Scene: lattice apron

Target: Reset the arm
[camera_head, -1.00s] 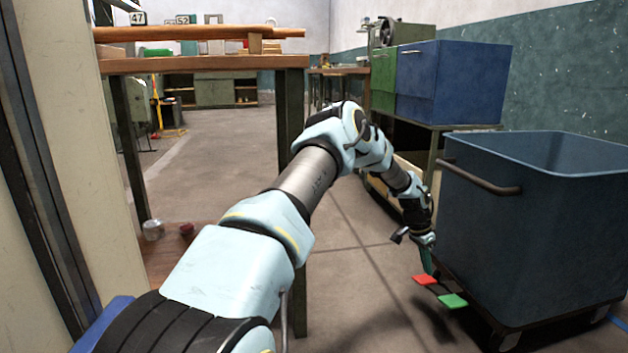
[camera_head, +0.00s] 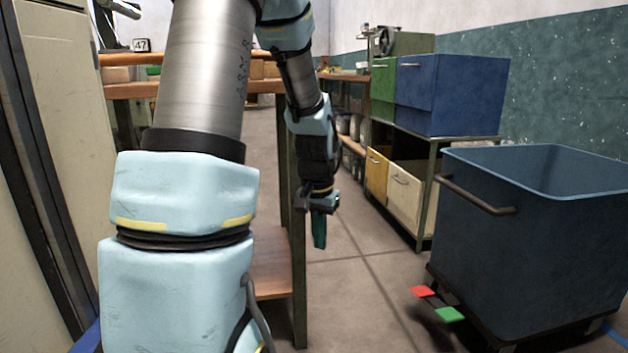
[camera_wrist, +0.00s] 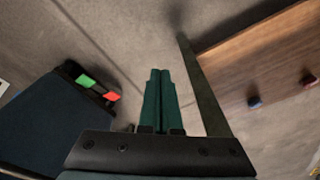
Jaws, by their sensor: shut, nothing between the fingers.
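My gripper (camera_head: 319,236) hangs pointing down in the head view, beside the right leg of the wooden workbench and left of the blue cart. Its green fingers are shut together with nothing between them. The shut fingers also show at the middle of the wrist view (camera_wrist: 158,98), above bare floor. My arm rises in front of the bench and bends down at the top of the picture, where its upper part is cut off.
A dark blue cart (camera_head: 555,255) stands at the right; red (camera_head: 422,291) and green (camera_head: 449,314) pieces show at its base. A workbench (camera_head: 272,262) stands behind my arm. A blue cabinet (camera_head: 450,95) sits on a stand behind the cart. The floor between bench and cart is clear.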

